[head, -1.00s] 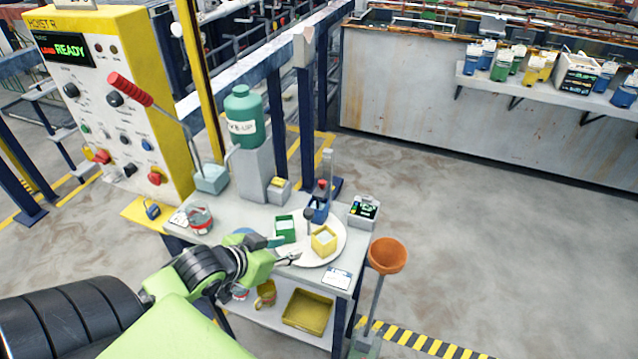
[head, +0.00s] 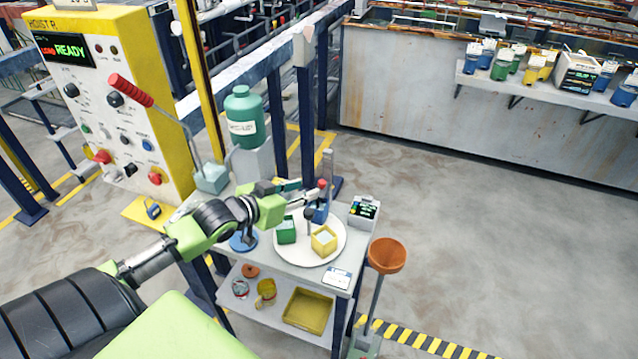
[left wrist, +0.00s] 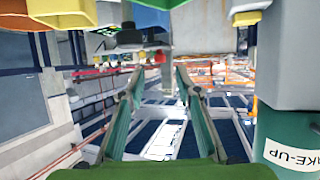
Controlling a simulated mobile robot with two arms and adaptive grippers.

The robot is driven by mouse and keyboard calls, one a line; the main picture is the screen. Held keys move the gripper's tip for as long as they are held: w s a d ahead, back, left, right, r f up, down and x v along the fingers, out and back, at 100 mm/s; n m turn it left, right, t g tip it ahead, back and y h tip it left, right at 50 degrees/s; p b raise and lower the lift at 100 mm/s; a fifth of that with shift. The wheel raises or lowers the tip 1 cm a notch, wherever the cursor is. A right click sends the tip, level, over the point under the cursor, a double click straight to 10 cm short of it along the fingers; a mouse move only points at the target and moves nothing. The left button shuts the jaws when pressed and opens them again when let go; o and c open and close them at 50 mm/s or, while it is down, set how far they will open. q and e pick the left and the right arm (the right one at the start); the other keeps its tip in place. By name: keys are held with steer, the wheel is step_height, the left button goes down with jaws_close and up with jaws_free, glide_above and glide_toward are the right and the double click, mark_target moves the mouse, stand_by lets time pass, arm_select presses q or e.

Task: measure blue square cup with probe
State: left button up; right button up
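A blue square cup (head: 320,214) stands at the back of a white round tray (head: 283,253), beside a green cup (head: 286,231) and a yellow cup (head: 323,241). A red-topped dark piece (head: 322,184), perhaps the probe, is above the blue cup by an upright grey post (head: 328,165). A meter (head: 364,210) with a lit display stands right of the tray. My left gripper (head: 312,187) is at the red-topped piece; contact is unclear. In the left wrist view its fingers (left wrist: 160,82) are apart, with a red knob (left wrist: 160,57) beyond them. My right gripper is not in view.
A green make-up bottle (head: 243,115) stands on a pedestal behind my left forearm. A yellow bin (head: 307,311) is on the lower shelf. Floor to the right is open.

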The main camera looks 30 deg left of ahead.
mark_target(319, 184)
arm_select(q)
steer(key=shift+p+x, duration=0.5)
steer(key=shift+x, duration=3.25)
jaws_close()
